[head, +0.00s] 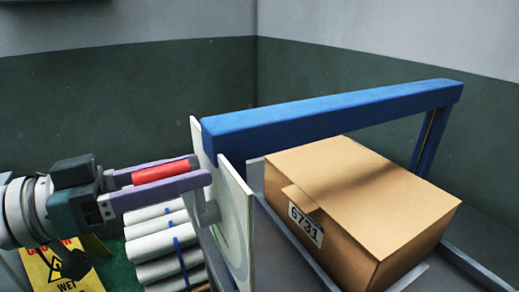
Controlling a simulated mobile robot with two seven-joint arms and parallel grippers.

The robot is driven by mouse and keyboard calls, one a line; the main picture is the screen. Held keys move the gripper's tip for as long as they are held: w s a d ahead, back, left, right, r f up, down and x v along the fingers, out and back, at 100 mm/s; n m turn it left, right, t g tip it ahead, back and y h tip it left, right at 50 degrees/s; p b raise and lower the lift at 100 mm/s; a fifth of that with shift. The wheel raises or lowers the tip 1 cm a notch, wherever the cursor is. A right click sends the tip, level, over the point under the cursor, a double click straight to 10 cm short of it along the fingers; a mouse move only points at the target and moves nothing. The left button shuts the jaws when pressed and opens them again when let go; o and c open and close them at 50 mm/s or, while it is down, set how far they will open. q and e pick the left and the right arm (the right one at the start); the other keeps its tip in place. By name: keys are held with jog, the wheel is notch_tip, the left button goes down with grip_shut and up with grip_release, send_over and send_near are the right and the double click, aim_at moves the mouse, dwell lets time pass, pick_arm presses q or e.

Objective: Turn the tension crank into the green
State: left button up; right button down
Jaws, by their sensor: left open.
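The tension crank's red handle (161,173) points out from a white panel (238,225), which I see at a steep angle. A grey hub (208,213) shows on the panel below the handle. My left gripper (199,169) comes in from the left with its two purple fingers on either side of the red handle, one behind and one in front. It is open, and I cannot tell whether a finger touches the handle. The fingertips are close to the panel. My right gripper is out of view.
A blue beam (330,115) runs right from the panel above a cardboard box (365,195) labelled 6731. A yellow wet-floor sign (75,275) stands at lower left, partly hidden by my arm.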

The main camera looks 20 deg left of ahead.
pick_arm(q)
jog(key=shift+c, duration=0.3)
grip_shut()
dwell(1.0)
